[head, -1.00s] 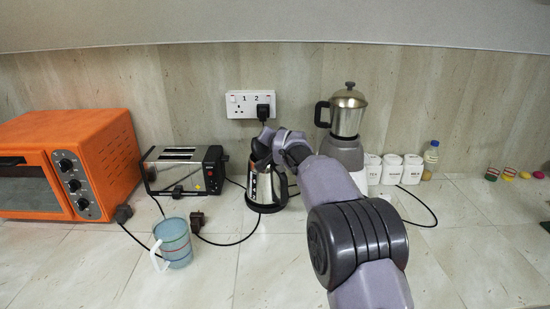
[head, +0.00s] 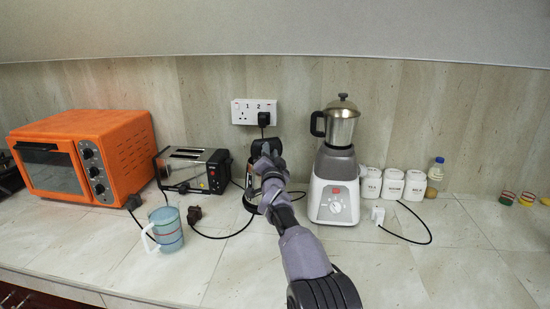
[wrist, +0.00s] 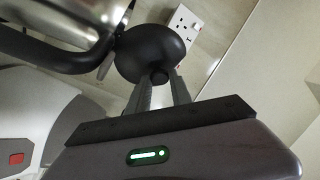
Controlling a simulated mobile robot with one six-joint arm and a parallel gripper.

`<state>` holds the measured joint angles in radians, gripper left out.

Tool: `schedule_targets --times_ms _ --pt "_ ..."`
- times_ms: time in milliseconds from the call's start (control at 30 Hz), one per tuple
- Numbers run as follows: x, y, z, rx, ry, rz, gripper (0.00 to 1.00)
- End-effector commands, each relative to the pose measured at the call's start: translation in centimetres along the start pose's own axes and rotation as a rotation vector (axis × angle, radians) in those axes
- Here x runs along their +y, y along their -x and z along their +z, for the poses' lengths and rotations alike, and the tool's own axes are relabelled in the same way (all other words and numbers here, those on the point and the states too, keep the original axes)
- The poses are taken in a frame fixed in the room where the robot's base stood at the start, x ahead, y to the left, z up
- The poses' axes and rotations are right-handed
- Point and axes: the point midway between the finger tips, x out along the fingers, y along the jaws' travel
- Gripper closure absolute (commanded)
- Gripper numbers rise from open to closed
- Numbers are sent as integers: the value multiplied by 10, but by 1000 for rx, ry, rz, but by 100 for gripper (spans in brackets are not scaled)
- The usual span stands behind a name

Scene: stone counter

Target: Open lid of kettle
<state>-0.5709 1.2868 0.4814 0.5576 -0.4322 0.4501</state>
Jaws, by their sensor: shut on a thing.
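The kettle (head: 251,186), silver with black parts, stands on the counter near the wall, partly hidden behind my arm in the head view. My gripper (wrist: 160,88) is shut on a small knob of a rounded black piece, which looks like the kettle lid (wrist: 150,50). In the head view my gripper (head: 268,165) is at the kettle's top, with dark parts around it. I cannot tell how far the lid is raised. The kettle's body is not clearly seen in the wrist view.
The blender (head: 335,165) stands close on the right; its metal jug (wrist: 60,25) and black handle are near the gripper. The toaster (head: 190,170) is left, then an orange oven (head: 85,150). A blue cup (head: 166,230) is in front. White canisters (head: 392,184) stand right.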

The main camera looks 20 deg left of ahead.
Motion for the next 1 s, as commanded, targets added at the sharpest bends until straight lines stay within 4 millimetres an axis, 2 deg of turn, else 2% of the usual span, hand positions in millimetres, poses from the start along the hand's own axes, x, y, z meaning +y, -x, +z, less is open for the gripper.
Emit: schedule_targets --times_ms 433,467,567,1000 --pt "0 0 4 -1 -4 -3 100" --pt "0 0 4 -1 -4 -3 70" --pt "0 0 4 0 -4 -3 52" --pt "1 4 3 3 -3 -1 52"
